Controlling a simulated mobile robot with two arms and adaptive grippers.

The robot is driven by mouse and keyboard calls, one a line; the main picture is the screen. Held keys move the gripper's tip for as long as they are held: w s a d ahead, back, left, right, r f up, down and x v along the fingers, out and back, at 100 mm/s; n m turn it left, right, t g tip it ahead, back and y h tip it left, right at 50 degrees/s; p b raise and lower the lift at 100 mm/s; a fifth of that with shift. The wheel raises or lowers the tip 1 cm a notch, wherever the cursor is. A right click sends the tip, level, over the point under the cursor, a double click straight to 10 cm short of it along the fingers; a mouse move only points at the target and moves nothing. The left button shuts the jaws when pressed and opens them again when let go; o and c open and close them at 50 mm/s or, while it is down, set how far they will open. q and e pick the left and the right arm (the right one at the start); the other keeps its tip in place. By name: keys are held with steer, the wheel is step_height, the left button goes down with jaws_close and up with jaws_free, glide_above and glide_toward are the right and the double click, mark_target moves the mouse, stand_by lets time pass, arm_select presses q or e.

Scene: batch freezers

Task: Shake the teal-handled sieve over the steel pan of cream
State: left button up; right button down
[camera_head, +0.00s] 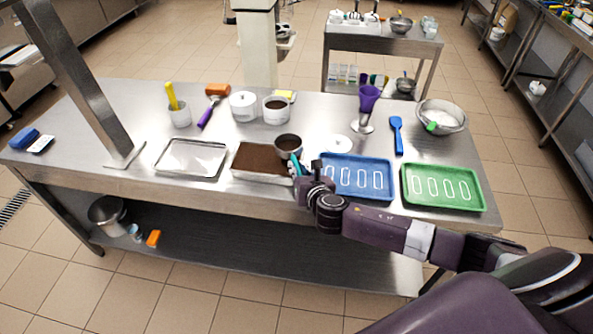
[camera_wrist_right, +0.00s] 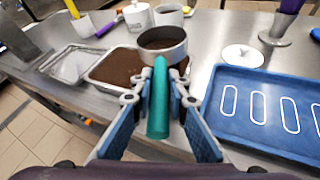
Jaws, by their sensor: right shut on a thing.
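The sieve (camera_head: 289,142) is a round steel cup with dark brown powder inside. It also shows in the wrist view (camera_wrist_right: 163,38). Its teal handle (camera_wrist_right: 158,98) runs between the fingers of my right gripper (camera_head: 302,172), which is shut on it. The sieve is over or beside the back right part of a steel pan (camera_head: 262,178) whose surface is covered in brown. Any cream under the brown is hidden. A second steel pan (camera_head: 191,158), pale and smooth inside, lies to its left. My left gripper is not in view.
A blue tray (camera_head: 357,197) and a green tray (camera_head: 442,207) with white outlines lie to the right. Behind are a white lidded pot (camera_head: 243,105), a pot of brown powder (camera_head: 276,109), a purple-topped steel cup (camera_head: 367,103) and a bowl (camera_head: 443,115). A steel post stands at left.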

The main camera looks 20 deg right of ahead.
steer(key=shift+w+d+f, duration=0.1)
steer(key=shift+w+d, duration=0.3)
steer(key=shift+w, duration=0.35)
steer(key=s+a, duration=0.2)
steer(key=s, duration=0.1)
steer(key=shift+s, duration=0.1)
steer(key=w+d, duration=0.2)
steer(key=w, duration=0.1)
steer(key=shift+w, duration=0.1)
steer(key=s+a, duration=0.1)
steer(key=s, duration=0.1)
steer(key=shift+s+a, duration=0.55)
steer(key=shift+s, duration=0.1)
steer(key=shift+w, duration=0.1)
